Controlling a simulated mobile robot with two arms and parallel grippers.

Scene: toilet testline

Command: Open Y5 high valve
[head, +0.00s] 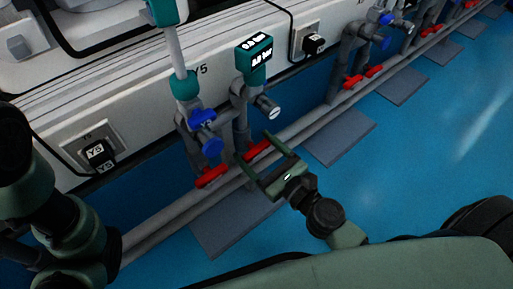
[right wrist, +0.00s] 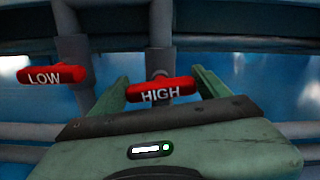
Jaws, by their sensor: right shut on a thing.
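The Y5 high valve has a red handle (head: 257,150) on the lower pipework below the Y5 label. In the right wrist view the handle marked HIGH (right wrist: 160,90) lies crosswise to its vertical pipe. My right gripper (head: 255,147) reaches it from the front, with one finger at each end of the handle, and is shut on it. In the right wrist view the fingers (right wrist: 162,86) flank the handle. A matching red LOW handle (head: 212,175) sits just to the left; it also shows in the right wrist view (right wrist: 42,76). My left gripper is out of view.
Blue valve knobs (head: 207,128) and a teal gauge (head: 255,55) stand above the handles. Long grey pipes (head: 160,228) run along the wall near the floor. Similar stations with red handles (head: 364,77) continue to the upper right. The blue floor (head: 440,130) is clear on the right.

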